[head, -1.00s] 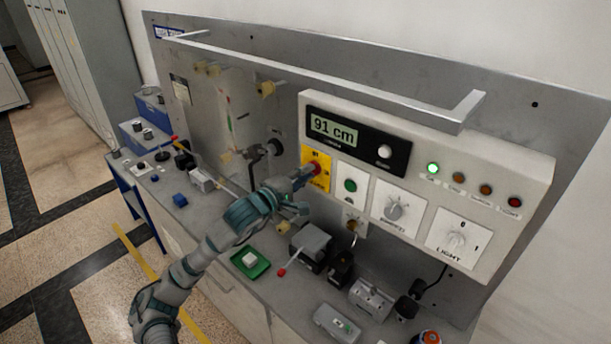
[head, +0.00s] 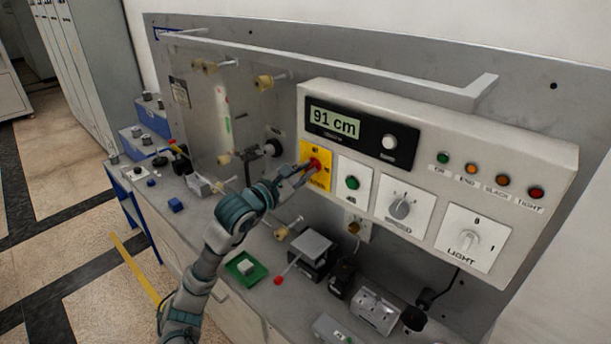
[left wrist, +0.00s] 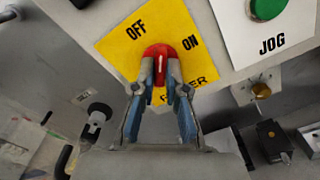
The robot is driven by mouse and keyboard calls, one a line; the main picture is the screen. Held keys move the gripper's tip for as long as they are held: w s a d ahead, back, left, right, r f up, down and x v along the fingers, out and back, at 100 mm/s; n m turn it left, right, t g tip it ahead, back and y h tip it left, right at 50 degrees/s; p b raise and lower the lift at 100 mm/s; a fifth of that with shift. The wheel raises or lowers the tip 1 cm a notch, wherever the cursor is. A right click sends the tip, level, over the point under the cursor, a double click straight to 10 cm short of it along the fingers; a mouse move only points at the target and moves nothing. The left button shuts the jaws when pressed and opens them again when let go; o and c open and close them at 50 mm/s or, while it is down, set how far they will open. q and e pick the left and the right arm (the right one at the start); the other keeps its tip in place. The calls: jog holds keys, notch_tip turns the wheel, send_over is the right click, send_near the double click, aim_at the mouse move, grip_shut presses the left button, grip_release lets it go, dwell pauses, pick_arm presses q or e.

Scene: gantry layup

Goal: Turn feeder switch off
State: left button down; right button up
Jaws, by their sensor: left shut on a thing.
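The feeder switch is a red rotary knob on a yellow plate (head: 316,180) marked OFF and ON. In the left wrist view the knob (left wrist: 162,63) sits at the centre, with OFF to its upper left and ON to its upper right. Its white line stands about upright in the picture, between the two words. My left gripper (head: 309,168) is at the knob. In the left wrist view its fingers (left wrist: 161,84) are shut on the knob's sides and cover part of the lower label. My right gripper is out of view.
The panel also has a display reading 91 cm (head: 334,123), a green jog button (head: 353,182), a grey knob (head: 402,207), a light switch (head: 466,241) and unlit-looking lamps (head: 480,176). A bar (head: 400,88) juts above. A grey block with a red-tipped lever (head: 312,248) stands below.

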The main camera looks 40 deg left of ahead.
pick_arm(q)
jog(key=shift+w+f+n+b, duration=0.15)
jog(key=shift+n+b, duration=0.15)
jog(key=shift+n, duration=1.5)
jog(key=shift+s+f+n+b, duration=0.1)
jog(key=shift+n+b, duration=0.15)
jog(key=shift+n, duration=1.55)
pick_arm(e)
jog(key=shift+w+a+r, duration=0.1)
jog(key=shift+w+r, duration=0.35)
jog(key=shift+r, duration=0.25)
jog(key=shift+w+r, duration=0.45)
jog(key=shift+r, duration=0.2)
pick_arm(q)
jog(key=c, duration=1.2)
grip_release()
jog(key=shift+a+r, duration=0.1)
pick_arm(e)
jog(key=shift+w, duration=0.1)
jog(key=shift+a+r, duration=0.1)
pick_arm(q)
jog(key=s+a, duration=0.1)
jog(key=s, duration=1)
jog(key=shift+s, duration=0.4)
